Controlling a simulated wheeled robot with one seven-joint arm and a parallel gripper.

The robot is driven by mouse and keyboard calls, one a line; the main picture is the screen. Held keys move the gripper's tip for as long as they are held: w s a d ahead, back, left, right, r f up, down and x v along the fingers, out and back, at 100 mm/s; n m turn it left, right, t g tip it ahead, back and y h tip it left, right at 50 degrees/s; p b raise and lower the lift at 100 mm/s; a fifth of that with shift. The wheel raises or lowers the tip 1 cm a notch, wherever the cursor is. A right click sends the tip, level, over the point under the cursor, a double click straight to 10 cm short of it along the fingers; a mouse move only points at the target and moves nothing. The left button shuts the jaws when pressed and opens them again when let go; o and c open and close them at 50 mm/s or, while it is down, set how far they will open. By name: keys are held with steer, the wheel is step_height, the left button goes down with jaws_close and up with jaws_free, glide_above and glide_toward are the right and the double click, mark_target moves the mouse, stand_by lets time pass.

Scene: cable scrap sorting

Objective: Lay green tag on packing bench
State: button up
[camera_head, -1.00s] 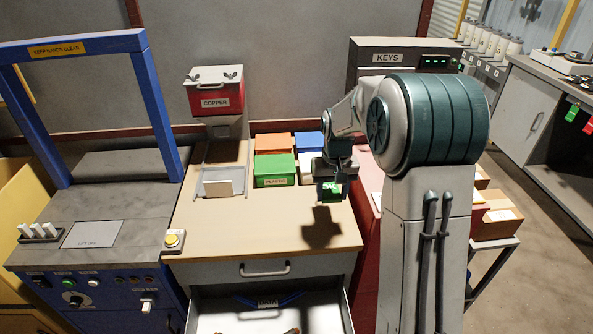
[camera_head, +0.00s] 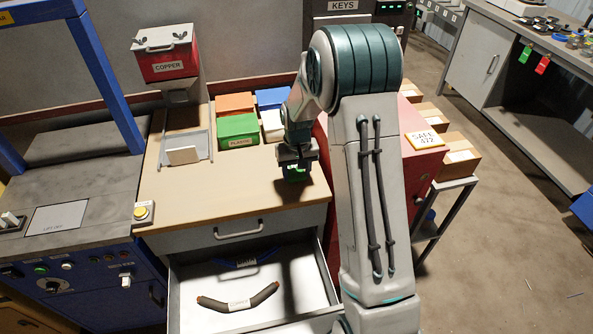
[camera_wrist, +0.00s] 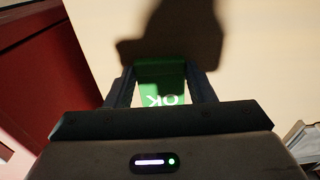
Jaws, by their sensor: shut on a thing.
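My gripper (camera_head: 296,163) is shut on the green tag (camera_head: 296,175), low over the right front part of a wooden bench top (camera_head: 215,207). In the wrist view the green tag (camera_wrist: 162,84) sits between the two fingers, with white "OK" lettering upside down. The pale bench surface (camera_wrist: 255,70) lies beyond it under a dark shadow of the gripper. I cannot tell whether the tag touches the wood. Another green tag (camera_head: 525,53) hangs beside a red tag (camera_head: 542,64) on a grey bench at the right.
Behind my gripper are the green bin (camera_head: 238,130), orange bin (camera_head: 235,104) and blue bin (camera_head: 272,98). A red safe (camera_head: 412,152) stands close on the right. The drawer (camera_head: 200,280) below is open, holding cable pieces. The front middle of the bench top is clear.

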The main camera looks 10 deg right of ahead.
steer(key=shift+f, duration=0.25)
steer(key=o, duration=0.9)
steer(key=shift+r, duration=0.1)
steer(key=shift+o, duration=0.2)
steer(key=shift+r, duration=0.1)
step_height(320, 180, up, 11)
steer(key=s+r+t, duration=0.1)
steer(key=s+r, duration=0.7)
steer(key=s, duration=0.5)
steer(key=s+t, duration=0.1)
steer(key=s, duration=1.2)
steer(key=shift+s+a+f, duration=0.15)
steer(key=shift+s, duration=0.2)
